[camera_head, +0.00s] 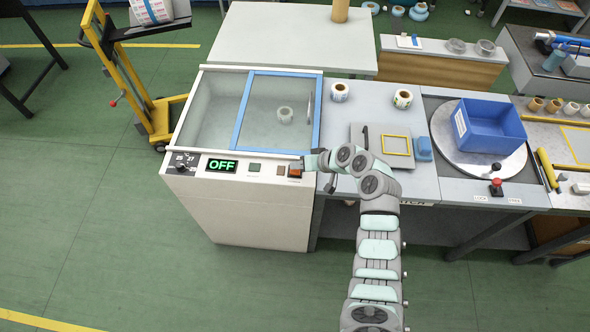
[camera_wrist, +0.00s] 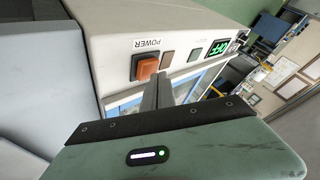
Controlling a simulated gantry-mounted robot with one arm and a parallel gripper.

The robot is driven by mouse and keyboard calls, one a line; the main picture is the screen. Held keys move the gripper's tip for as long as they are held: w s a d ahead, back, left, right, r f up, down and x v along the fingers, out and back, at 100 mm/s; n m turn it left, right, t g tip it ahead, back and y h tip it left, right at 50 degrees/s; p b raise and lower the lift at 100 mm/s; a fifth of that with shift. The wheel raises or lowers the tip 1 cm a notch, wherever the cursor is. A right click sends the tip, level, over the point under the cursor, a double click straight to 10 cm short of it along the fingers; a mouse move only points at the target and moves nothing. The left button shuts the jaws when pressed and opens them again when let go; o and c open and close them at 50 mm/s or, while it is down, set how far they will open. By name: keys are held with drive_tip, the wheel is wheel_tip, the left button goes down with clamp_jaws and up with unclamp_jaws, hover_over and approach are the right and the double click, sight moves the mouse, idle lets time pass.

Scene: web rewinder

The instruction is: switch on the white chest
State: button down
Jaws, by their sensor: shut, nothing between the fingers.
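The white chest (camera_head: 245,210) stands at the left of the work counter, with a glass top and a blue-framed lid (camera_head: 237,128). Its front panel has a dark display reading OFF (camera_head: 221,165) in green and an orange-red power switch (camera_head: 295,171) at the right end. In the wrist view the switch (camera_wrist: 145,67) sits beside the word POWER, and the display (camera_wrist: 218,47) shows green. My gripper (camera_wrist: 158,90) is shut and empty, with its fingertips right by the switch. I cannot tell whether they touch it.
To the right, the counter holds two rolls (camera_head: 340,92), a grey plate with a yellow frame (camera_head: 397,145), and a blue bin (camera_head: 490,126) on a round turntable. A yellow lift stand (camera_head: 160,120) is at the left. The floor in front of the chest is clear.

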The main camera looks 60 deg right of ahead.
sight(297, 171)
drive_tip(key=shift+f, duration=0.15)
drive_tip(key=shift+f+b, duration=0.35)
drive_tip(key=shift+b, duration=0.05)
drive_tip(key=shift+r, duration=0.1)
drive_tip(key=shift+a+r+p, duration=0.1)
drive_tip(key=shift+r+p, duration=0.2)
drive_tip(key=shift+r, duration=0.1)
drive_tip(key=shift+r+p, duration=2.05)
drive_tip(key=shift+r, duration=1)
drive_tip(key=shift+f, duration=0.1)
